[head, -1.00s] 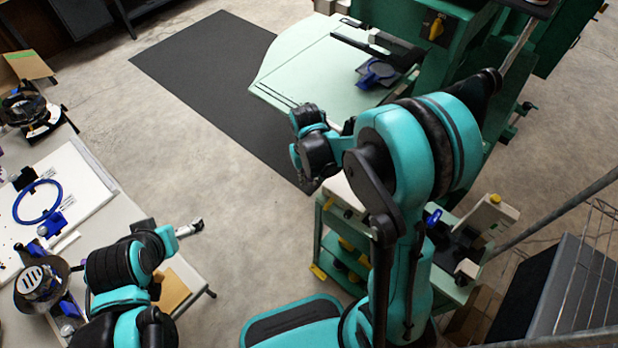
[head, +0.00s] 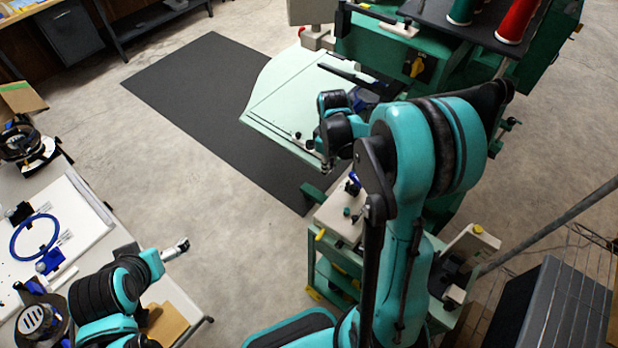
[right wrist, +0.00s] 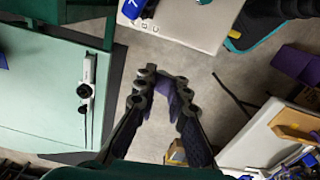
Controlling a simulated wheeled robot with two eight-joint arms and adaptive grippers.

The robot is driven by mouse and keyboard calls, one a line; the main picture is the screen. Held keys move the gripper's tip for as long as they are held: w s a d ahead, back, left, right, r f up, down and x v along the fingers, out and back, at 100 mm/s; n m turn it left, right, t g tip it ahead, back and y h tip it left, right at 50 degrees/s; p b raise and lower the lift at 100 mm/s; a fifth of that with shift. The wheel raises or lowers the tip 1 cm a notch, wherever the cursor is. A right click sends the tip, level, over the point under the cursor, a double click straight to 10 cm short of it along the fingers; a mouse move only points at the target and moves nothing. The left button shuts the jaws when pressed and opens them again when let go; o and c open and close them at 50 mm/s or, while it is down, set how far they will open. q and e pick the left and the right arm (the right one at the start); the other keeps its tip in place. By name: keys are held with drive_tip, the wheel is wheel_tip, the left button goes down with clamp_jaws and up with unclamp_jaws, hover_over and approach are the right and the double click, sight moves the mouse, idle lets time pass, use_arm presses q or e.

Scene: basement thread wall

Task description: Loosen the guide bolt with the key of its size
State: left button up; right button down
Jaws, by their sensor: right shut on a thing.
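My right gripper (right wrist: 162,78) is shut on a dark blue-purple piece (right wrist: 171,97), mostly hidden between its fingers, so I cannot tell its shape or size. In the head view the right gripper (head: 326,164) hangs between the pale green machine table (head: 283,100) and the cart top (head: 336,220). The right wrist view shows a white bar with dark round knobs (right wrist: 86,92) on the pale green table; I cannot tell whether one is the guide bolt. A blue-handled piece (right wrist: 132,8) lies on the lettered cart top. My left gripper (head: 177,249) is at lower left, its jaws too small to judge.
A work table with a blue hoop (head: 35,238) is at left. Open floor and a dark mat (head: 215,110) lie between. A dark box (head: 560,305) is at lower right.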

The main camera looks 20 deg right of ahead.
drive_tip(key=s+d+r+n+p, duration=0.2)
drive_tip(key=d+r+n+p, duration=0.35)
drive_tip(key=d+r, duration=0.5)
use_arm(q)
drive_tip(key=shift+r+b, duration=1.5)
drive_tip(key=shift+b, duration=0.4)
use_arm(e)
wheel_tip(320, 180, down, 8)
drive_tip(key=w+a+n, duration=0.2)
drive_tip(key=n, duration=1.2)
drive_tip(key=shift+d, duration=0.1)
use_arm(q)
wheel_tip(320, 180, up, 3)
drive_tip(key=p, duration=0.2)
drive_tip(key=shift+f+p, duration=0.15)
drive_tip(key=shift+p, duration=0.15)
use_arm(e)
wheel_tip(320, 180, up, 4)
drive_tip(key=shift+f+m, duration=0.1)
drive_tip(key=shift+m, duration=1.15)
use_arm(q)
drive_tip(key=shift+f, duration=0.1)
